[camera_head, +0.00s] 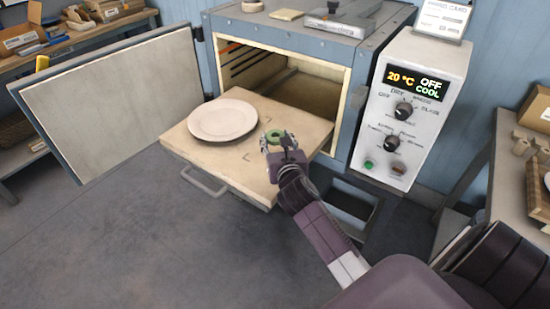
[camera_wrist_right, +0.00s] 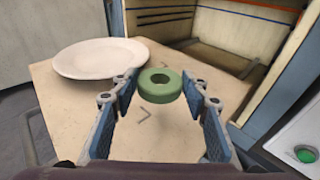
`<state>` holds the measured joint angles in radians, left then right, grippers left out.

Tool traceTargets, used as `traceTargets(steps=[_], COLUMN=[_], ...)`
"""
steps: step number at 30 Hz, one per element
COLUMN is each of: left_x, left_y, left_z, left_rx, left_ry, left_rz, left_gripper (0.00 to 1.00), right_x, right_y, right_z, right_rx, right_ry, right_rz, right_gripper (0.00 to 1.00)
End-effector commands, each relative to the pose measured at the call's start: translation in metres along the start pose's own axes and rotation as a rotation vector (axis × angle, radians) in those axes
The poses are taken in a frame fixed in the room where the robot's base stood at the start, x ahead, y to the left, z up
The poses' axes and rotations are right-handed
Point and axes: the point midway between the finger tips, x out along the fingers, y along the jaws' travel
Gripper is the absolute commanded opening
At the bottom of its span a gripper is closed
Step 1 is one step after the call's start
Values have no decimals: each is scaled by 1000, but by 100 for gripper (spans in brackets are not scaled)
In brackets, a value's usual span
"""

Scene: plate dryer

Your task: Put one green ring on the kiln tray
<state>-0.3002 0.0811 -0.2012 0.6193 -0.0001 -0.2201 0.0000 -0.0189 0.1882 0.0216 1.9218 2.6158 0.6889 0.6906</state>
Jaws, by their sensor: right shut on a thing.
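The kiln tray (camera_head: 215,160) is a pale square board with a front handle, pulled out of the open kiln. A green ring (camera_head: 276,134) is at my right gripper (camera_head: 275,145), over the right half of the tray. In the right wrist view, the ring (camera_wrist_right: 160,92) sits between the fingertips of the right gripper (camera_wrist_right: 161,88), which is shut on it. I cannot tell if the ring touches the tray. My left gripper is not in view.
A white plate (camera_head: 223,120) lies on the tray left of the ring. The kiln door (camera_head: 120,95) stands open at left. A control box (camera_head: 408,105) is right of the kiln. Bare tray lies in front of the plate.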

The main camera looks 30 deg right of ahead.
Motion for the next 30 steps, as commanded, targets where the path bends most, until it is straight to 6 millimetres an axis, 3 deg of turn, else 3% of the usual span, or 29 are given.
traceTargets(steps=[3,8,15,28,29,30], left_x=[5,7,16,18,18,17], left_y=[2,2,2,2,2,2], left_z=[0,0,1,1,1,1], left_rx=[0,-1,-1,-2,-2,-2], left_ry=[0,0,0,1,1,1], left_rz=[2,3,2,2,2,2], left_gripper=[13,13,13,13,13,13], right_x=[5,7,14,16,16,16], right_y=[0,0,0,0,0,0], right_z=[-23,-34,-69,-77,-77,-76], right_rx=[1,2,2,0,0,0], right_ry=[1,-1,1,-1,-1,-2], right_rz=[-1,-1,-1,0,0,0], right_gripper=[18,18,18,18,43,47])
